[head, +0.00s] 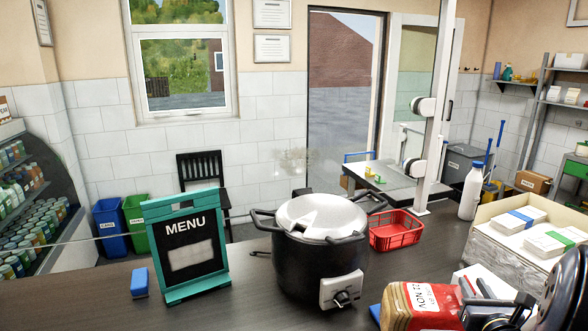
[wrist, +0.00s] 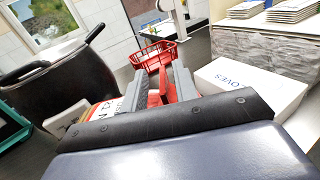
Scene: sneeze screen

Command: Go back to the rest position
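My gripper (wrist: 162,75) reaches over the dark counter in the wrist view, with two grey fingers spread apart and red surfaces between them.
A black pot (head: 310,265) with a grey lid stands mid-counter, left of my gripper. A red basket (head: 396,231) is behind it. A white glove box (wrist: 250,90) and a carton (head: 500,252) of packs are at right. A menu board (head: 190,250) stands left.

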